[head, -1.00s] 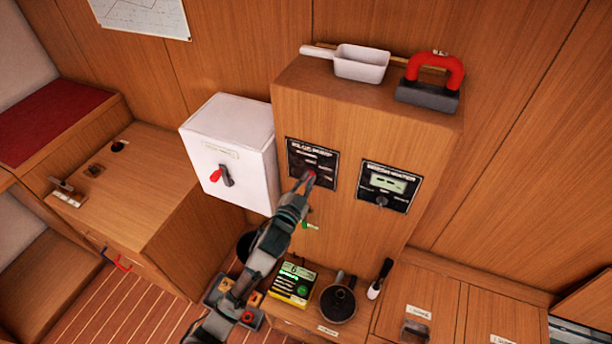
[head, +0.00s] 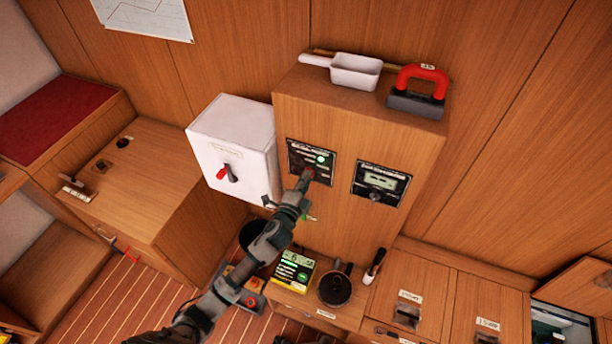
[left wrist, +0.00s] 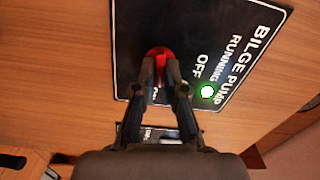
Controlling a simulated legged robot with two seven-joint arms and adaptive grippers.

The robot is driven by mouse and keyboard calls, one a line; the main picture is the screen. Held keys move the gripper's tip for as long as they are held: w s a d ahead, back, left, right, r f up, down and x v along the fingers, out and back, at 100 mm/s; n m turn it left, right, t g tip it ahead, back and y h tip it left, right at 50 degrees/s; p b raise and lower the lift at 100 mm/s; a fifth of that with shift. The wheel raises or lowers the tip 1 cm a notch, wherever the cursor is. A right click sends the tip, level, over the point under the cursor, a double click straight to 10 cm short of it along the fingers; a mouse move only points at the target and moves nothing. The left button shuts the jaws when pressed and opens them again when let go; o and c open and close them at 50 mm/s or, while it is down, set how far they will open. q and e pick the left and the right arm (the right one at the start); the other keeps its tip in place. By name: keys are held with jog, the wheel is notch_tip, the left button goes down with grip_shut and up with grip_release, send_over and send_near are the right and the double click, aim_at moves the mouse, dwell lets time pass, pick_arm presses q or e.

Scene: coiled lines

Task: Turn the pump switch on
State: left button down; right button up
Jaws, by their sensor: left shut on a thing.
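The black bilge pump panel (head: 324,158) is on the front of the wooden cabinet, and its running light (head: 321,159) glows green. The left wrist view shows the panel (left wrist: 198,30) close up, with the lit green light (left wrist: 208,92) beside the word RUNNING. The red pump switch (left wrist: 158,53) is at the fingertips of my left gripper (left wrist: 166,66), which is shut on it. In the head view my left gripper (head: 306,176) reaches the panel's lower part and hides the switch. My right gripper does not show.
A second panel (head: 381,184) with a small display is to the right. A white box (head: 235,140) with a red-handled switch (head: 223,173) stands left. A white scoop (head: 354,72) and a red-handled block (head: 420,88) lie on the cabinet top. A dark pan (head: 335,290) stands below.

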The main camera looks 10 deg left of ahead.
pick_arm(q)
jog(key=shift+s+d+f+m+p, duration=0.1)
jog(key=shift+f+m+p, duration=0.3)
jog(key=shift+m, duration=0.4)
jog(key=shift+f, duration=0.1)
jog(key=c, duration=1.2)
grip_release()
jog(key=shift+c, duration=0.2)
jog(key=shift+r, duration=0.2)
jog(key=s+a, duration=0.2)
jog(key=s, duration=0.9)
jog(key=shift+s+a, duration=0.2)
jog(key=shift+s, duration=0.15)
